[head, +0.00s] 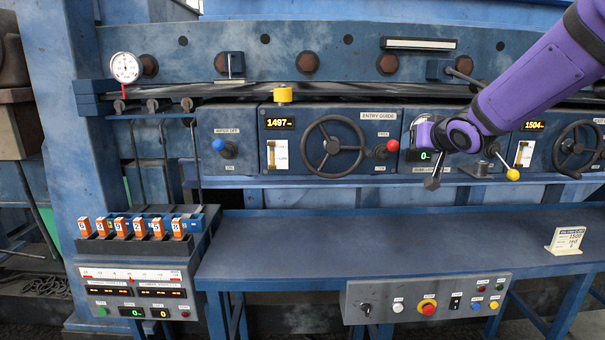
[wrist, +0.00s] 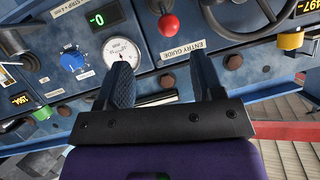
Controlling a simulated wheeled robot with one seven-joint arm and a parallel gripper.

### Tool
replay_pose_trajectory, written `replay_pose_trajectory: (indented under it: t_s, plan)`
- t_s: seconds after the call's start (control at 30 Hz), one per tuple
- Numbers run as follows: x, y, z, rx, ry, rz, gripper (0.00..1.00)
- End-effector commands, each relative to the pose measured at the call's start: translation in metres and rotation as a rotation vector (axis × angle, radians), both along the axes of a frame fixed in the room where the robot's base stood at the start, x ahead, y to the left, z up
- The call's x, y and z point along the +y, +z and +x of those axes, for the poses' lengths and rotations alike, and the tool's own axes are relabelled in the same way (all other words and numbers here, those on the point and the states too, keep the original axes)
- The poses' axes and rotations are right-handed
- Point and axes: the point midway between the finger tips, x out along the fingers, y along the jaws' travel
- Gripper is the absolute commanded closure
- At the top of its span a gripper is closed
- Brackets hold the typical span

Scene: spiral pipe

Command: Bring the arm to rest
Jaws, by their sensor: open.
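My purple arm (head: 530,80) reaches in from the upper right of the head view, and its wrist hangs in front of the control panel. In the wrist view my gripper (wrist: 163,78) is open, with its two dark fingers apart and nothing between them. Beyond the fingers are the panel and a white round dial gauge (wrist: 122,55). I cannot tell whether a finger touches anything. In the head view my wrist hides most of the gripper and part of the panel.
A red knob (head: 393,146), handwheel (head: 333,146) and yellow-tipped lever (head: 512,174) stick out close around my wrist. The blue bench (head: 330,245) below is mostly clear, with a small white card (head: 567,240) at right. Orange numbered blocks (head: 120,227) stand at left.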

Motion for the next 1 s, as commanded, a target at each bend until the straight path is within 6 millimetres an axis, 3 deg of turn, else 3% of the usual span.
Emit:
replay_pose_trajectory:
  t_s: [0.1,0.37,0.7,0.83,1.0]
  plan:
    - [-0.001,0.011,-0.041,0.063,-0.063,-0.084,0.39]
    - [-0.008,0.017,-0.143,0.252,-0.163,-0.199,0.39]
    - [-0.002,-0.005,-0.288,0.536,-0.117,-0.197,0.39]
    - [0.005,-0.016,-0.331,0.623,-0.053,-0.175,0.39]
    - [0.010,-0.026,-0.362,0.687,0.010,-0.154,0.39]
